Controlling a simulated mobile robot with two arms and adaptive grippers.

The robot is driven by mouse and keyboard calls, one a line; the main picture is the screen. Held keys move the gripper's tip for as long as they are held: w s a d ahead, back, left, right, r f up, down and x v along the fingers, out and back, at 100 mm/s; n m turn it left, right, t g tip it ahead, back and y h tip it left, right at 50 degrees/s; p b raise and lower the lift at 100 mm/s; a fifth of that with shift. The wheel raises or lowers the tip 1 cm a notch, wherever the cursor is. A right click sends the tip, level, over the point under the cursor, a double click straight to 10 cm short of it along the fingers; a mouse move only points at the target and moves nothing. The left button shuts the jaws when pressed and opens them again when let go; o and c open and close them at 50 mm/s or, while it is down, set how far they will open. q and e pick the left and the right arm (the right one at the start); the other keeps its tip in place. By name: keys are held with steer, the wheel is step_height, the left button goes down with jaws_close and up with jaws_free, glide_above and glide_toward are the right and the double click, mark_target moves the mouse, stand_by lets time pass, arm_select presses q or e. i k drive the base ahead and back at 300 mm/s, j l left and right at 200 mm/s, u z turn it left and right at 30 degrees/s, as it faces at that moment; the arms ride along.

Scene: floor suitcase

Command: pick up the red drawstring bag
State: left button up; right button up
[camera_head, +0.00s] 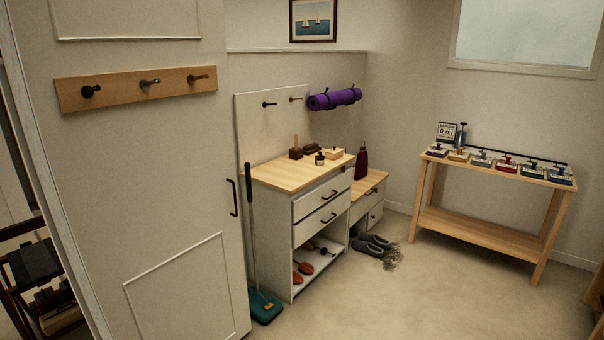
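A dark red item (361,164) with a narrow top stands upright at the back of the low wooden-topped bench (371,184). It is the only thing here that looks like the red drawstring bag, but it is too small to make out a cord. The taller cabinet to its left stands close by. Neither of my grippers shows in the head view.
The white cabinet (311,217) has small items on top and shoes below. A green-based sweeper (264,305) leans at its left. Grey slippers (373,243) lie before the bench. A wooden table (491,237) stands right. The floor (420,300) between is clear.

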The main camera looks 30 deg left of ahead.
mark_target(361, 160)
steer(key=i+u, duration=0.3)
steer(key=i+l+u, duration=0.3)
steer(key=i, duration=0.2)
steer(key=i+l+u, duration=0.5)
steer(key=i+l, duration=1.7)
steer(key=i+j, duration=0.05)
steer(key=i, duration=0.05)
